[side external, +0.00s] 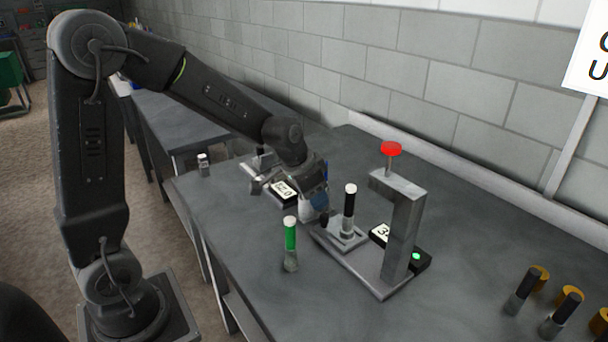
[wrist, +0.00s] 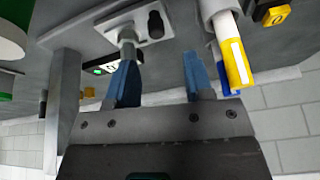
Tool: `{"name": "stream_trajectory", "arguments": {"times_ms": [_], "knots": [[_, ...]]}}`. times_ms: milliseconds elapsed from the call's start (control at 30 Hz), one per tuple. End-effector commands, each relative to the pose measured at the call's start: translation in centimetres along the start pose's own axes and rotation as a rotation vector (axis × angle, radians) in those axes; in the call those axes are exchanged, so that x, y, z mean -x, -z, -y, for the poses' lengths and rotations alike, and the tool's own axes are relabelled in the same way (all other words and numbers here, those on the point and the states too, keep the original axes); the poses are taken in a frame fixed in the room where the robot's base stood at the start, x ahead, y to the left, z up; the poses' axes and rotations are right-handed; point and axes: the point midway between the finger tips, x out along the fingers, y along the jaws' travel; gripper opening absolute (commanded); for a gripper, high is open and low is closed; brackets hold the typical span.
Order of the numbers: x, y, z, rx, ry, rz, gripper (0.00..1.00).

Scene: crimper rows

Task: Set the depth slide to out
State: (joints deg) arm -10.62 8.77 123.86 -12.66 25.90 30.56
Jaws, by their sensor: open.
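The near crimper has a grey upright frame (side external: 402,225) with a red button (side external: 391,149) on top. On the left part of its base (side external: 375,279) sits a slide plate (side external: 346,238), out from the frame. A black vial with a white cap (side external: 349,210) stands upright there. A small black knob (side external: 324,219) is at the plate's left end. My gripper (side external: 314,208) is open, just behind and left of this knob. In the wrist view its blue fingers are apart (wrist: 160,75); a plate with a black knob (wrist: 155,24) and a pale post (wrist: 127,42) lies beyond them. I see nothing held.
A green vial (side external: 290,240) stands left of the crimper. A second station with a display (side external: 284,190) is behind my gripper. Several dark vials (side external: 521,291) and orange rings stand at right.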

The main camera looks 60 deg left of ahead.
Motion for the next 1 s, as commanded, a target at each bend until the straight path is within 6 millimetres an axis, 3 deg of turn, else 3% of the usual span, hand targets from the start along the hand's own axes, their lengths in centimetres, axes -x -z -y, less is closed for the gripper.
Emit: {"name": "stream_trajectory", "arguments": {"times_ms": [100,300,833,1000], "knots": [[2.8,0.1,0.1,0.001,0.003,-0.005,0.47],[5.7,0.0,0.1,0.001,0.003,-0.002,0.47],[7.0,-0.1,-0.1,0.001,0.002,-0.001,0.47],[9.6,-1.6,-2.0,0.016,0.006,-0.02,0.47]]}}
